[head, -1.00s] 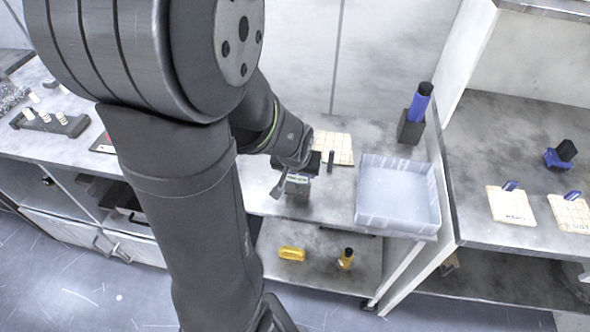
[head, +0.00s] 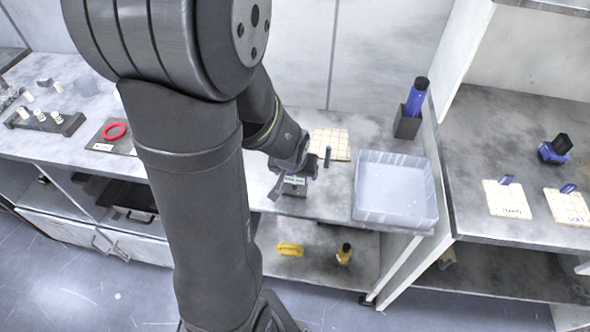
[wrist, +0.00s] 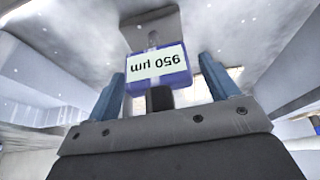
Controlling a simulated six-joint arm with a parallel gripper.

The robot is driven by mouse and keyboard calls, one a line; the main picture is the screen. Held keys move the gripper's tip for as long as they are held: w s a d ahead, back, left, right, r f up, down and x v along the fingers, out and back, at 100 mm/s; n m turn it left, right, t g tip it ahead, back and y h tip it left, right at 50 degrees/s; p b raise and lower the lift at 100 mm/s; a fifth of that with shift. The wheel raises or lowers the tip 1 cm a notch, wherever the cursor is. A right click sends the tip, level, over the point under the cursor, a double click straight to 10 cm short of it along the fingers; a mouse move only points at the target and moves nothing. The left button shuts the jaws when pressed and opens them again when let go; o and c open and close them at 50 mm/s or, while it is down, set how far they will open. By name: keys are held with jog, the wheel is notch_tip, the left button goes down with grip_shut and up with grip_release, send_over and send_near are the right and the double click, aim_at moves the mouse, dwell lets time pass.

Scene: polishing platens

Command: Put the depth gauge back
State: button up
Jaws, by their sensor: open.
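In the wrist view, the blue-purple body of what looks like the depth gauge (wrist: 160,81) bears a white label reading "950 µm", upside down. A thin stem runs from it toward a grey block (wrist: 150,28), and a black part sits on its other side. My gripper (wrist: 164,66) is open, with one blue-grey finger on each side of the gauge and visible gaps between. In the head view, my gripper (head: 298,166) is low over the bench, just above the small labelled gauge (head: 294,181). The gripper partly hides it.
A clear tray (head: 395,221) stands right of my gripper. A red ring (head: 114,131) lies left. Yellow items (head: 289,249) sit on the lower shelf.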

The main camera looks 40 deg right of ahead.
jog(key=v, duration=1.2)
jog(key=shift+r, duration=0.15)
dwell(0.3)
jog(key=shift+x, duration=6.15)
jog(key=shift+s+r, duration=0.1)
jog(key=shift+r, duration=0.05)
